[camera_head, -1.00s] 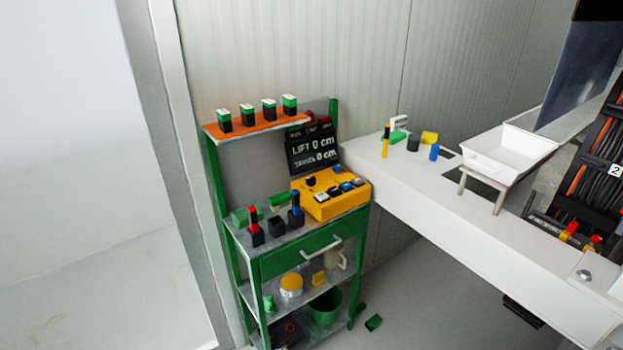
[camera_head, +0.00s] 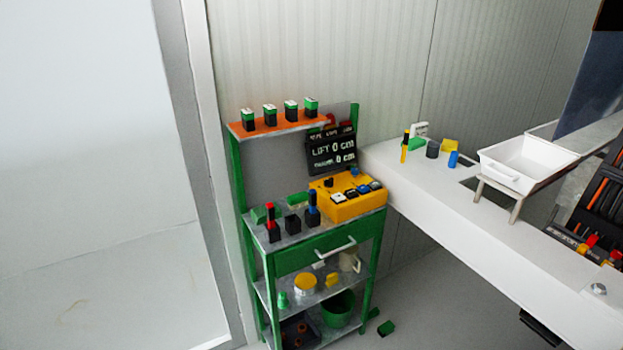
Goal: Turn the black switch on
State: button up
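A yellow control box (camera_head: 346,207) sits on the top of the green cart (camera_head: 290,262), at its right end. A small black knob (camera_head: 328,183) stands at the box's back left; it may be the black switch, but it is too small to tell its position. Several black, white and blue buttons lie along the front of the box, and a blue knob (camera_head: 355,171) is at the back. A dark display (camera_head: 331,155) behind the box reads "LIFT 0 cm" with a second 0 cm line below. My gripper is not in view.
An orange shelf (camera_head: 290,127) above carries several green-and-black blocks. Red- and blue-topped black pieces stand left of the box. A white bench (camera_head: 470,225) with a white tray (camera_head: 527,164) is on the right. Open floor lies at the left and below the bench.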

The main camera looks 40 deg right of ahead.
aim_at(329, 182)
jog(key=u, duration=1)
jog(key=k, duration=1.3)
jog(key=z, duration=0.75)
jog(key=i, duration=0.5)
jog(key=u, duration=0.2)
